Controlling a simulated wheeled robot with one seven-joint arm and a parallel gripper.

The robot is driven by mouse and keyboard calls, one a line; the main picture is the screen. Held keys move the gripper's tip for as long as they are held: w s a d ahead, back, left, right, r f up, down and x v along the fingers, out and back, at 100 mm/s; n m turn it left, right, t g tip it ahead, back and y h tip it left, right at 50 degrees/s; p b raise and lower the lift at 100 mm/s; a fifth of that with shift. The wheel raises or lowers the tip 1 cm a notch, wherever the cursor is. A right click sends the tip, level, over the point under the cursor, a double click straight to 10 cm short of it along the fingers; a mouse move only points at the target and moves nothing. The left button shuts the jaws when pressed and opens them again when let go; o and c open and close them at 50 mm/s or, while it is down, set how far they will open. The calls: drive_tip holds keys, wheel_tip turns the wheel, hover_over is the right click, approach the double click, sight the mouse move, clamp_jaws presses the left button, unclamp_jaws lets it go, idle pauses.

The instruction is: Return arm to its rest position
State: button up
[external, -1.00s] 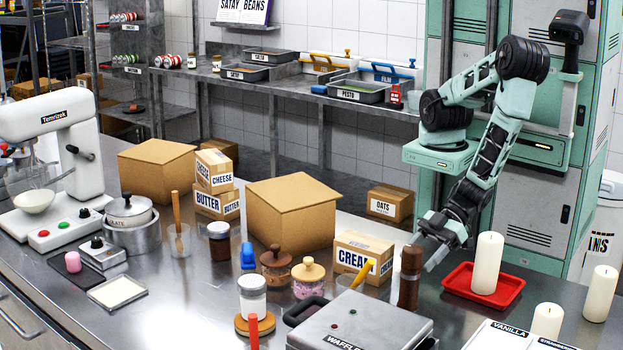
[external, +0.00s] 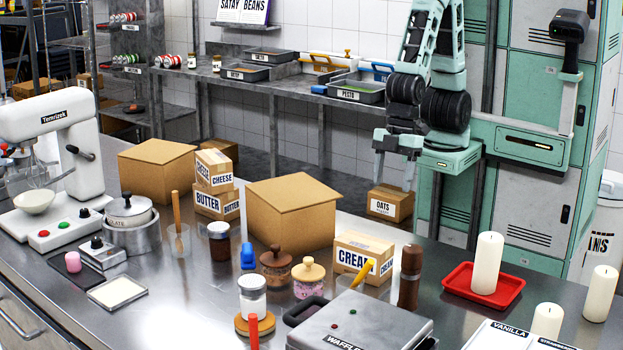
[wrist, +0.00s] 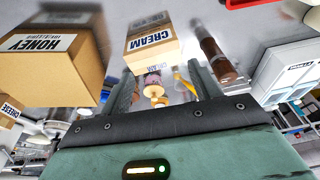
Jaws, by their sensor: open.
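My gripper (external: 396,170) is raised above the far side of the steel counter, near the robot's column, with its fingers pointing down. Its jaws are apart and hold nothing. In the wrist view my gripper (wrist: 158,92) shows both fingers spread, with the cream box (wrist: 152,47) seen beyond them and apart from them. In the external view the cream box (external: 350,262) stands on the counter below and to the left of the gripper.
A brown pepper mill (external: 409,277) stands right of the cream box. A red tray (external: 455,278) bears a white candle (external: 487,262). A large cardboard box (external: 290,215) stands left. An oats box (external: 390,204) sits behind the counter, below my gripper. Air around the raised gripper looks free.

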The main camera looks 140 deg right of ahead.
drive_tip(key=s+a+n+g+b, duration=0.2)
drive_tip(key=s+a+n, duration=0.6)
drive_tip(key=s+a, duration=0.6)
drive_tip(key=a+g, duration=0.1)
drive_tip(key=a, duration=0.1)
drive_tip(key=shift+s+a+r+b, duration=0.25)
drive_tip(key=shift+a+b, duration=0.1)
drive_tip(key=shift+b, duration=0.05)
